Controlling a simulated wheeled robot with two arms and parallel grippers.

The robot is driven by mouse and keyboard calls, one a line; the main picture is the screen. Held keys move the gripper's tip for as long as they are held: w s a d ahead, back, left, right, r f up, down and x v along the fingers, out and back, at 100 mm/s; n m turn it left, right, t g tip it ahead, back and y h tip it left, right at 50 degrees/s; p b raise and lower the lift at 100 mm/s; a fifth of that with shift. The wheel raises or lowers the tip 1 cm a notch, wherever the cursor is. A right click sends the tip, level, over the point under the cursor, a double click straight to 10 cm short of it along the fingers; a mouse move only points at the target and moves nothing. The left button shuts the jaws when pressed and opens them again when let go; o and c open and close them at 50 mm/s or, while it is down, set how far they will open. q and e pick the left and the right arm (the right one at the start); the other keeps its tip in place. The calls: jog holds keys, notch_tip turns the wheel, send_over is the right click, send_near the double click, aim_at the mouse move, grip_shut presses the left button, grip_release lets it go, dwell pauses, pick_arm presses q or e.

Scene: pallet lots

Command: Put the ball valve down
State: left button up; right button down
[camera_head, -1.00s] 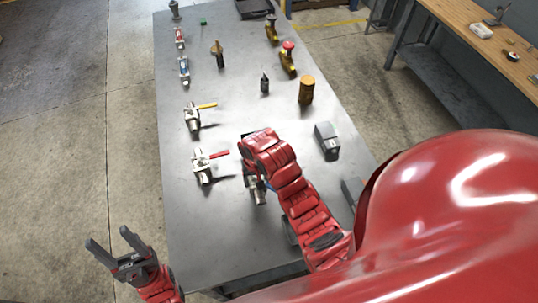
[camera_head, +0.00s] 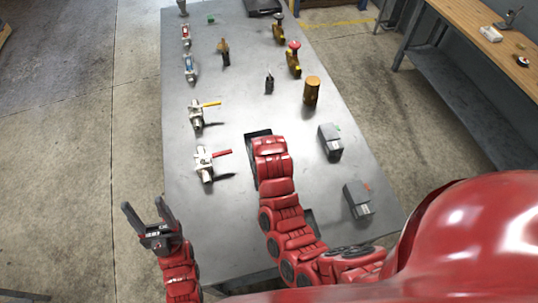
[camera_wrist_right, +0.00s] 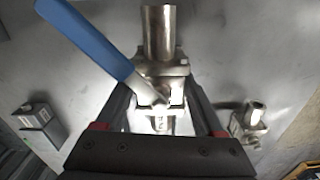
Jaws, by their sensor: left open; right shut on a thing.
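A silver ball valve with a blue handle (camera_wrist_right: 158,75) lies between the fingers of my right gripper (camera_wrist_right: 160,95), which is shut on its body. I cannot tell whether the valve touches the table. In the head view this valve is hidden behind my right arm and wrist. Two more ball valves sit on the grey table (camera_head: 240,225) to the left of my right arm: one with a red handle (camera_head: 205,163) and one with a yellow handle (camera_head: 197,115). My left gripper (camera_head: 144,206) is open and empty, off the table's left edge.
Grey boxes (camera_head: 329,142) (camera_head: 357,198) and a bronze cylinder (camera_head: 312,91) stand right of my right arm. Several smaller fittings stand farther back. A wooden bench (camera_head: 470,25) is at the upper right.

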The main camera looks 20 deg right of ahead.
jog(key=w+b, duration=0.1)
jog(key=w, duration=0.1)
jog(key=w+d+f+b, duration=0.1)
jog(key=w+b, duration=0.2)
jog(key=w, duration=0.2)
jog(key=shift+d+f+b, duration=0.15)
jog(key=shift+d+b, duration=0.15)
jog(key=shift+d, duration=0.1)
jog(key=w+b, duration=0.4)
jog(key=b, duration=0.1)
jog(key=shift+w+d+f, duration=0.25)
jog(key=shift+d+f, duration=0.1)
jog(key=shift+w+d+r, duration=0.15)
jog(key=shift+w+r, duration=0.05)
jog(key=shift+w, duration=0.25)
jog(key=shift+w+d+r, duration=0.1)
jog(key=shift+w+r, duration=0.1)
jog(key=shift+w, duration=0.25)
jog(key=shift+w+d, duration=0.1)
jog(key=shift+w, duration=0.45)
jog(key=shift+f+p, duration=0.15)
jog(key=shift+p, duration=0.2)
notch_tip(320, 180, down, 2)
jog(key=shift+f+p, duration=0.25)
jog(key=shift+p, duration=0.65)
jog(key=shift+f, duration=0.4)
jog(key=shift+f, duration=0.1)
